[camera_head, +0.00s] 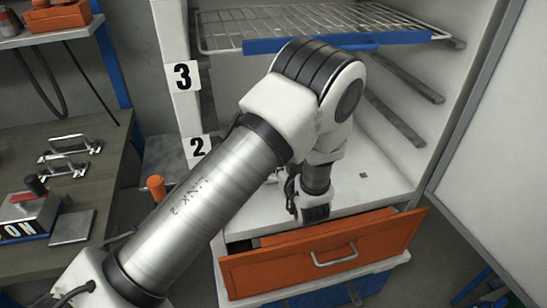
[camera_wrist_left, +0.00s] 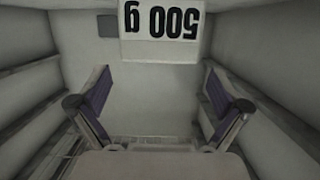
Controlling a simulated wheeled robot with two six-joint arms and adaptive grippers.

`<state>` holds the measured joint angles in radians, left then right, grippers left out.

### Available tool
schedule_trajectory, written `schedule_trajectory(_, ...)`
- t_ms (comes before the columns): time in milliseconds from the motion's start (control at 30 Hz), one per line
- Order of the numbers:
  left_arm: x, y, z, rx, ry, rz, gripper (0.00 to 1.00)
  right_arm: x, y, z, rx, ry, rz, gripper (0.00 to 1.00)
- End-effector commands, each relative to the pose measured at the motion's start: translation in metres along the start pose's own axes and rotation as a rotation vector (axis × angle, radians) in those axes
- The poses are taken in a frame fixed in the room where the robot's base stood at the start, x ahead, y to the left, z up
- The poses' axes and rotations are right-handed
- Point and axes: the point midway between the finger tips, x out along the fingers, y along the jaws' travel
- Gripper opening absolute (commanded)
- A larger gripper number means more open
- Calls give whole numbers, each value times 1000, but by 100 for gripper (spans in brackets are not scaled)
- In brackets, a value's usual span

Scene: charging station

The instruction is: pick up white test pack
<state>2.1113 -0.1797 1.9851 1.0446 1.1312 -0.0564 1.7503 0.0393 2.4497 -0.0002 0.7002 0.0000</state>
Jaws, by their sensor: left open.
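A white pack marked "500 g" (camera_wrist_left: 160,45), its print upside down, shows at the top of the left wrist view. It lies ahead of my left gripper (camera_wrist_left: 158,92), whose two fingers are spread wide with nothing between them. The pack is apart from the fingers and cut off by the picture's top edge. In the head view my left arm reaches into the white cabinet, with its gripper (camera_head: 313,208) low over the cabinet floor; the fingertips are hard to make out. I cannot see the pack there. My right gripper is not in view.
Below the cabinet floor (camera_head: 375,178), an orange drawer (camera_head: 325,252) stands partly open. A wire shelf (camera_head: 310,27) with a blue front edge is above my arm. Cabinet walls close in on both sides, and the open door (camera_head: 490,150) stands at the right. A workbench (camera_head: 100,200) is at the left.

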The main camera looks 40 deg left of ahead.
Motion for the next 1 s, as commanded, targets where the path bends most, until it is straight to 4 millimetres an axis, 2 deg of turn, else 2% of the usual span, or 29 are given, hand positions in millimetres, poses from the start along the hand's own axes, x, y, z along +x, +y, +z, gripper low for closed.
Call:
schedule_trajectory(400,65,0,3,0,-1,-3,100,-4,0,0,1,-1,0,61)
schedule_trajectory(633,70,1,3,2,0,-1,100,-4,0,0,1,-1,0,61)
schedule_trajectory(667,70,1,3,2,0,-1,96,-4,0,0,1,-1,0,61)
schedule_trajectory(700,70,1,3,2,0,-1,82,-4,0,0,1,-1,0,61)
schedule_trajectory(833,70,1,3,2,0,-1,36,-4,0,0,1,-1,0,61)
schedule_trajectory(867,70,1,3,2,-1,-1,33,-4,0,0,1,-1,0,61)
schedule_trajectory(1000,70,1,3,1,1,-1,33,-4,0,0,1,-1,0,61)
